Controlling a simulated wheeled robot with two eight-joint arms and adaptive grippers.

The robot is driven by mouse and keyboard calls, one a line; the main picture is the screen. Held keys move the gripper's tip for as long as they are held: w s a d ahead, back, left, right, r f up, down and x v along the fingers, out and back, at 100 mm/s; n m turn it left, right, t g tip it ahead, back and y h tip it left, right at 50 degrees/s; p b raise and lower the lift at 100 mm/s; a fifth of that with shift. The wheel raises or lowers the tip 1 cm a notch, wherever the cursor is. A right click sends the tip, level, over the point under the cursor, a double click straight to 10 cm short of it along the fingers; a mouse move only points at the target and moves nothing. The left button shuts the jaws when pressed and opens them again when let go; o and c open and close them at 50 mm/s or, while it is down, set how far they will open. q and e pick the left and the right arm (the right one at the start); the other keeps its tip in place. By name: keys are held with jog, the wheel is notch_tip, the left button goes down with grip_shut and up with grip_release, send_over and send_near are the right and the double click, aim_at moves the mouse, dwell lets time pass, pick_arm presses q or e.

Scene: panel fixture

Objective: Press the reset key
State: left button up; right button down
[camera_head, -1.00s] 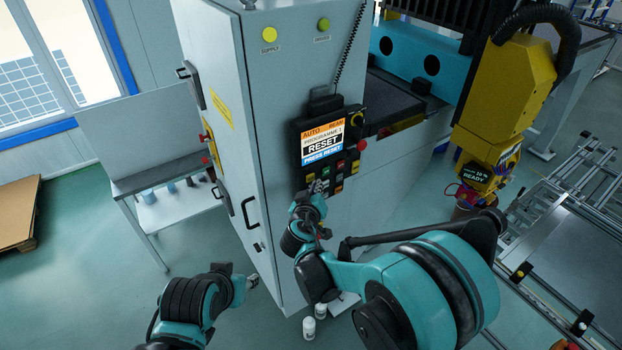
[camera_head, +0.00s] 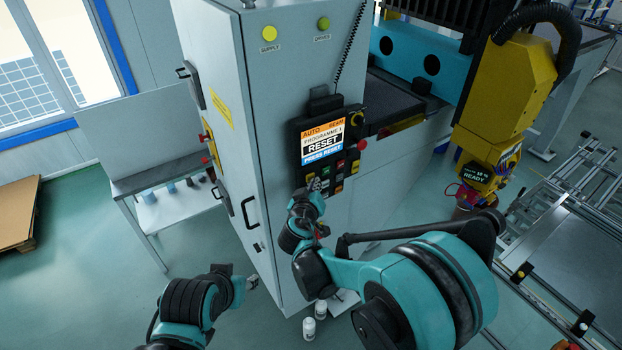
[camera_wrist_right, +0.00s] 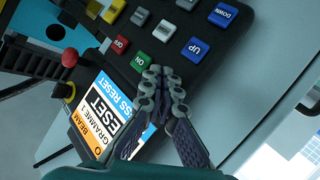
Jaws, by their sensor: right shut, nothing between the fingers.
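The control panel (camera_head: 300,153) hangs on the grey cabinet, its screen (camera_head: 322,141) reading "PROGRAMME 1", "RESET" and "PRESS RESET". My right gripper (camera_head: 314,184) is shut and empty at the lower left of the key field. In the right wrist view its fingertips (camera_wrist_right: 162,76) lie over the panel beside the green ON key (camera_wrist_right: 141,62). They cover the spot next to ON, and I read no reset label on any visible key. I cannot tell whether the tips touch. My left gripper (camera_head: 252,283) is low at the left, small and away from the panel.
Red OFF (camera_wrist_right: 121,44), white (camera_wrist_right: 163,31) and blue UP (camera_wrist_right: 195,47) keys surround the fingertips. A red mushroom button (camera_wrist_right: 69,58) sits beside the screen. A cabinet handle (camera_head: 248,212) is at the left. The yellow machine head (camera_head: 510,85) is at the right.

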jog(key=shift+w+a, duration=0.25)
jog(key=shift+w, duration=0.05)
dwell(0.5)
dwell(0.4)
jog(key=shift+s+d+b, duration=0.4)
jog(key=shift+s+d, duration=0.1)
jog(key=shift+s, duration=0.2)
jog(key=shift+s+d+b, duration=0.2)
jog(key=shift+s+d, duration=0.55)
jog(key=shift+s, duration=0.25)
jog(key=shift+s+d+b, duration=0.15)
jog(key=shift+s+d, duration=0.55)
jog(key=shift+s, duration=0.3)
